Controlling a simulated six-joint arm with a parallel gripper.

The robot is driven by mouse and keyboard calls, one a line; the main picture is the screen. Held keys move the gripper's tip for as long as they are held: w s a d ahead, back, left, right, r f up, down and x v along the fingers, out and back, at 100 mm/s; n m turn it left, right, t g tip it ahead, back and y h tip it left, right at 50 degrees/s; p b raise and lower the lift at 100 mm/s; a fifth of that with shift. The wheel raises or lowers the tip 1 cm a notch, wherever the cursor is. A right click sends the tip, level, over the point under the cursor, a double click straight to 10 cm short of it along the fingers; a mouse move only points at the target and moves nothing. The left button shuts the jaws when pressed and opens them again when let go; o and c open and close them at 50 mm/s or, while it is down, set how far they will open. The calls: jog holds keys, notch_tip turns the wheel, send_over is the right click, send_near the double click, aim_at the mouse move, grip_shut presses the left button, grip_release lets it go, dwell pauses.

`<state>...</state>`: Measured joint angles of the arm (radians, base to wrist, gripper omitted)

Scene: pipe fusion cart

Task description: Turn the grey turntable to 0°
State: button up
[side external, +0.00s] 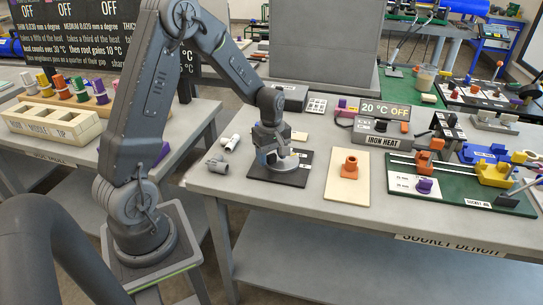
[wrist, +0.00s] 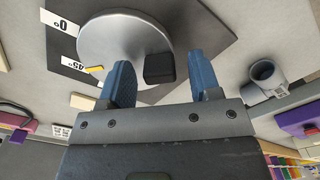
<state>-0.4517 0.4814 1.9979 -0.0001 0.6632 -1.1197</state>
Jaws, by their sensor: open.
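The grey turntable (wrist: 118,35) is a round disc on a black plate (wrist: 195,30) with white labels reading 0° (wrist: 62,21) and 45° (wrist: 80,65). Its small yellow pointer (wrist: 95,69) is by the 45° label. A black block (wrist: 159,68) stands near the disc's edge. My gripper (wrist: 160,61) is open, with one blue finger on each side of the block; I cannot tell whether either touches it. In the side view my gripper (side external: 272,153) is low over the turntable (side external: 270,170), covering part of it.
Grey pipe fittings (side external: 217,163) lie left of the plate. To the right, an orange fitting (side external: 350,163) stands on a pale board (side external: 347,192). The iron heat box (side external: 383,135) and green socket jig (side external: 450,208) are farther right. The bench front is clear.

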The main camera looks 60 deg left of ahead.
jog(key=shift+f, duration=0.25)
jog(key=c, duration=0.9)
jog(key=shift+a, duration=0.1)
jog(key=m, duration=0.2)
jog(key=a+m, duration=0.1)
jog(key=m, duration=0.1)
jog(key=shift+w+a+m, duration=0.15)
jog(key=shift+m, duration=0.15)
jog(key=shift+w+a+m, duration=0.2)
jog(key=shift+a+m, duration=0.1)
jog(key=shift+m, duration=0.8)
jog(key=shift+w+a+m, duration=0.2)
jog(key=shift+a+m, duration=0.05)
jog(key=shift+m, duration=0.85)
jog(key=o, duration=0.9)
